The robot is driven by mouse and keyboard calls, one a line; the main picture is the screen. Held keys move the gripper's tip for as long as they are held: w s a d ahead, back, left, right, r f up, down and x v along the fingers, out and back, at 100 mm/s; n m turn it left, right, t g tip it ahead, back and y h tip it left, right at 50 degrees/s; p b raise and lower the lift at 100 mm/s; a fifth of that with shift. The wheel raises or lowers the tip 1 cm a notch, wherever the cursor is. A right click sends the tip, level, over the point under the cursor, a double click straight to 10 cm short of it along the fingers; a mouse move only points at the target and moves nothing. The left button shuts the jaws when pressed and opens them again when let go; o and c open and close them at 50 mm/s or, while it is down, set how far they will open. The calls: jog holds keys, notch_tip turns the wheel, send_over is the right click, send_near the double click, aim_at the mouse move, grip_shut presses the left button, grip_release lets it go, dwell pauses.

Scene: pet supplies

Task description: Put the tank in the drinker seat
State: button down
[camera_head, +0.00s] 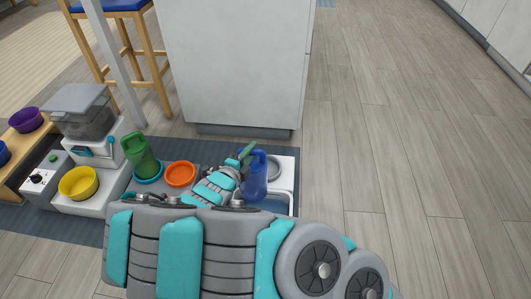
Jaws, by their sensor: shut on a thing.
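A blue tank (253,175) stands or hangs upright at the right end of the mat. My gripper (241,177) reaches it from the left and is shut on it. A dark green piece (247,152) shows at its top. The white drinker (287,180) is right behind and beside the tank. Its round grey-rimmed seat (275,168) is partly hidden by the tank, and a blue basin (266,205) shows in front. I cannot tell whether the tank touches the drinker. My arm covers the near side and much of the gripper.
An orange bowl (180,174), a green jug (139,157) by a blue ring, a yellow bowl (79,183) and a grey-lidded feeder (84,115) stand to the left. A white cabinet (235,70) rises behind. The floor at right is clear.

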jog(key=a+f+b+x, duration=0.1)
jog(key=a+b+x, duration=0.1)
jog(key=x, duration=1.3)
jog(key=shift+w+f, duration=0.4)
jog(key=shift+w, duration=0.05)
jog(key=shift+d+f, duration=0.15)
jog(key=c, duration=0.7)
grip_release()
jog(key=p+v, duration=0.1)
jog(key=v, duration=1.1)
